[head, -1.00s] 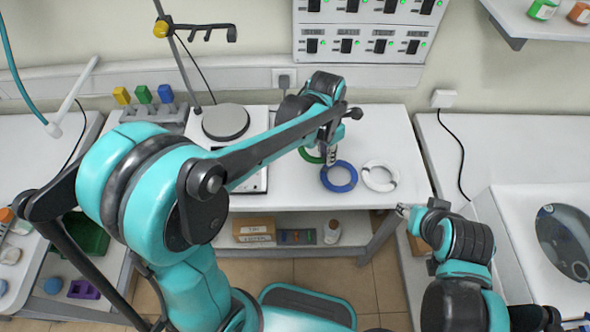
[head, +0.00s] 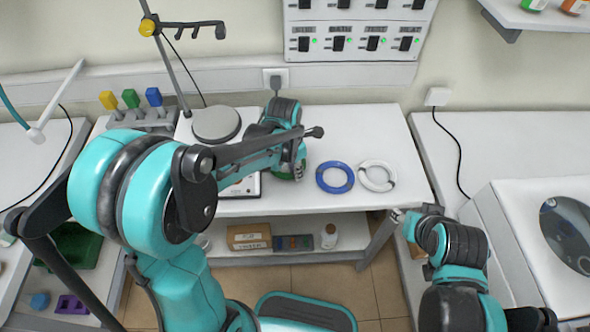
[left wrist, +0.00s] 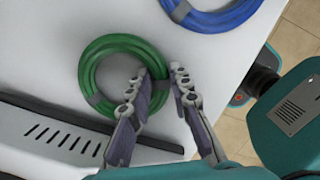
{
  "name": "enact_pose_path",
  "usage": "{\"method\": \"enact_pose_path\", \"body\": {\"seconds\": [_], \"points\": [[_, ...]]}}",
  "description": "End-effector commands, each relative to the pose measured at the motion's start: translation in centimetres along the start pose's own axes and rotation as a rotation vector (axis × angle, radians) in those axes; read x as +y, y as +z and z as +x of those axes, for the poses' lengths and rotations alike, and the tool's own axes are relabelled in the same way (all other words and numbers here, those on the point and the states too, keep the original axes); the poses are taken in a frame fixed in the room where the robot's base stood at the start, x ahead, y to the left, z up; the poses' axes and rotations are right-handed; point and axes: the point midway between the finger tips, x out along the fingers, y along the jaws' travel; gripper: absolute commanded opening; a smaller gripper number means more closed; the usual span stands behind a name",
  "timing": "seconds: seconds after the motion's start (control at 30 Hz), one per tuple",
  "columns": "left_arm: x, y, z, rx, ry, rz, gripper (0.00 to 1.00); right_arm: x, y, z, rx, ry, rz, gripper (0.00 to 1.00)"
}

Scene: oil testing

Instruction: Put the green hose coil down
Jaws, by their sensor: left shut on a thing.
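The green hose coil (left wrist: 92,65) lies flat at the white table surface in the left wrist view; I cannot tell whether it touches the table. In the head view only a sliver of the coil (head: 284,176) shows below my left gripper. My left gripper (left wrist: 166,92) is shut on the right side of the coil's ring, one finger inside the ring and one outside. The same gripper (head: 298,172) points down over the table in the head view. My right gripper (head: 398,215) is in front of the table at the right, too small to judge.
A blue hose coil (head: 335,177) and a white hose coil (head: 378,176) lie to the right of the green one. A hot plate (head: 217,124) stands behind at the left. A scale-like device (head: 243,188) is close by on the left. The table's right end is clear.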

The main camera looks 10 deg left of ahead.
Motion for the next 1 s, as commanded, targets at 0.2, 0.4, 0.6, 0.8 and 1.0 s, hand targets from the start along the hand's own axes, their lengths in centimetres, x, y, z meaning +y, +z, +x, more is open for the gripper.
{"method": "enact_pose_path", "body": {"seconds": [0.2,0.4,0.6,0.8,1.0], "points": [[0.0,0.0,0.3,0.000,0.000,0.000,0.40,0.0,0.1,0.2,0.000,0.000,0.000,0.42],[0.0,0.0,0.2,0.000,0.000,0.000,0.40,0.0,0.1,0.2,0.000,0.000,0.000,0.42],[0.0,0.0,-0.4,0.000,0.000,0.000,0.40,0.0,-0.1,-0.2,0.000,0.000,0.000,0.42],[0.0,0.0,-4.2,0.000,0.000,-0.001,0.40,0.0,-1.0,-1.4,0.000,0.000,0.000,0.42],[0.0,0.0,-8.7,0.000,0.000,-0.001,0.40,0.0,-1.8,-2.5,0.000,0.000,0.000,0.42]]}}
